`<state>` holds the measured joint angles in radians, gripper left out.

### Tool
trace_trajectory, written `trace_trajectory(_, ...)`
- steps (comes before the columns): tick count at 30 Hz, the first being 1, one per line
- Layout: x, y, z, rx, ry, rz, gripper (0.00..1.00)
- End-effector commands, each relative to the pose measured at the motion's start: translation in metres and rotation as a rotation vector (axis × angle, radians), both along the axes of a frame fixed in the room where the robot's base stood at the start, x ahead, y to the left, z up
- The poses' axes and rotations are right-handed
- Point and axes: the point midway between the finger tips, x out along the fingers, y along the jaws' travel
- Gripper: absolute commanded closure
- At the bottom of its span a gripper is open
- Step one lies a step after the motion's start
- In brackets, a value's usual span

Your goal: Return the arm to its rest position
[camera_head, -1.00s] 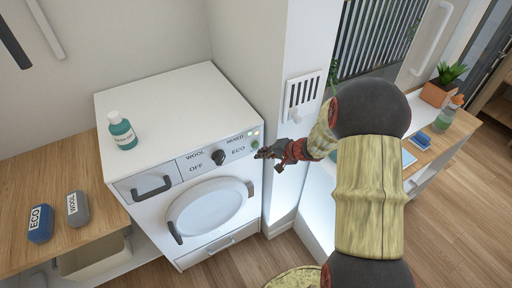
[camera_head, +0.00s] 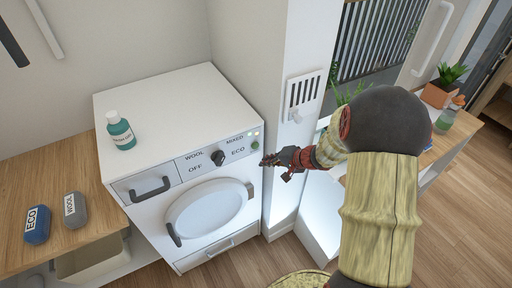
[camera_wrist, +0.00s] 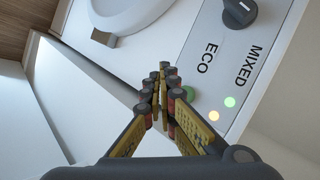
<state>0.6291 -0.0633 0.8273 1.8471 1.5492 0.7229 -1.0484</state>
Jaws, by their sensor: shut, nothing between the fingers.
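My gripper (camera_head: 268,161) is shut and empty. In the head view it is in front of the right end of the washing machine's (camera_head: 168,95) control panel, by the green button (camera_head: 255,145). In the wrist view my gripper (camera_wrist: 160,72) has its fingertips together, and the green button (camera_wrist: 187,93) shows just beside the fingers. I cannot tell whether they touch the panel. The black dial (camera_head: 218,157) sits between the OFF, WOOL, MIXED and ECO labels; it also shows in the wrist view (camera_wrist: 240,11). My arm reaches in from the right.
A teal bottle (camera_head: 121,131) stands on the machine. Blue ECO (camera_head: 37,224) and grey WOOL (camera_head: 75,210) packs lie on the wooden counter (camera_head: 50,175) at left. A white pillar with a vent (camera_head: 304,96) rises right of the machine. A potted plant (camera_head: 440,95) stands at right.

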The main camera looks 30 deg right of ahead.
Motion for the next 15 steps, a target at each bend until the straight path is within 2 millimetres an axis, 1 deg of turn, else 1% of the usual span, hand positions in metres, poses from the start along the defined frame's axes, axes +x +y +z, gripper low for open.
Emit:
trace_trajectory(10, 0.0001, 0.0000, -0.0001, 0.010, 0.004, -0.009, 1.00)
trace_trajectory(13, -0.0002, 0.0014, 0.0003, 0.051, 0.022, -0.041, 1.00)
trace_trajectory(15, -0.0062, 0.0076, -0.0029, 0.092, 0.057, -0.051, 1.00)
